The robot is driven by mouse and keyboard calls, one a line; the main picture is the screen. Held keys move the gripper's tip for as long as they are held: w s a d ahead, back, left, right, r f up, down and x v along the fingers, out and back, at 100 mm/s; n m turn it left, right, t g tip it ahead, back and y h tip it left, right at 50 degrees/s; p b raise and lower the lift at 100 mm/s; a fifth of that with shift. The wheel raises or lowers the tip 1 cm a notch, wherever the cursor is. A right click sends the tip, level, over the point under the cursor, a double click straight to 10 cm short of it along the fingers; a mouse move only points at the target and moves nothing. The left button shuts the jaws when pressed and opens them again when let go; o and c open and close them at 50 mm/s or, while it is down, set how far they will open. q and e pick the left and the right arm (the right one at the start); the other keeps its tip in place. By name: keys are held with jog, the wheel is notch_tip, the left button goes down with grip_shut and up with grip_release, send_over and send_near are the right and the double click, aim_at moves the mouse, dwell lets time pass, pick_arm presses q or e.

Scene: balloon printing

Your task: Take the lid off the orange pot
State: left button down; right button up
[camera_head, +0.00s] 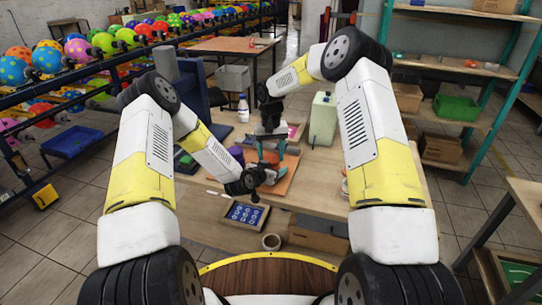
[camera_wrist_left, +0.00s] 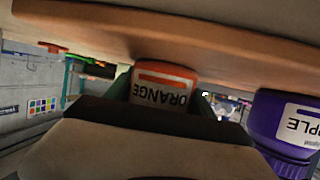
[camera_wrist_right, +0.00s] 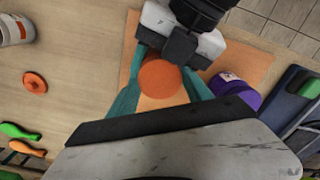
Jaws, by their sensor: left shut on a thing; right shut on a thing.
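The orange pot (camera_wrist_left: 163,88) shows its "ORANGE" label upside down in the left wrist view. My left gripper (camera_head: 262,180) is shut on its side, with the fingers on both sides of it. In the right wrist view, the pot's round orange lid (camera_wrist_right: 160,78) is seen from above, between the teal fingers of my right gripper (camera_wrist_right: 164,70). The right gripper, also in the head view (camera_head: 268,152), is shut on the lid from above. The lid appears to sit on the pot; the seam between them is hidden. The head view mostly hides the pot behind my grippers.
A purple pot (camera_wrist_right: 238,90) stands close beside the orange pot. An orange mat (camera_wrist_right: 245,62) lies beneath them. A red-orange round piece (camera_wrist_right: 34,83) and a white pot (camera_wrist_right: 15,30) are at left in the right wrist view. A pale green canister (camera_head: 322,118) stands right of my right gripper.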

jog(key=shift+d, duration=0.15)
jog(key=o, duration=1.5)
jog(key=shift+o, duration=0.2)
jog(key=shift+s, duration=0.1)
jog(key=shift+a, duration=0.25)
jog(key=shift+r, duration=0.1)
notch_tip(320, 180, up, 4)
jog(key=shift+d+r, duration=0.1)
jog(key=shift+r, duration=0.1)
jog(key=shift+c, duration=0.3)
notch_tip(320, 180, up, 3)
jog(key=m, duration=0.5)
jog(key=shift+m, duration=0.3)
notch_tip(320, 180, down, 8)
jog(key=shift+r, duration=0.2)
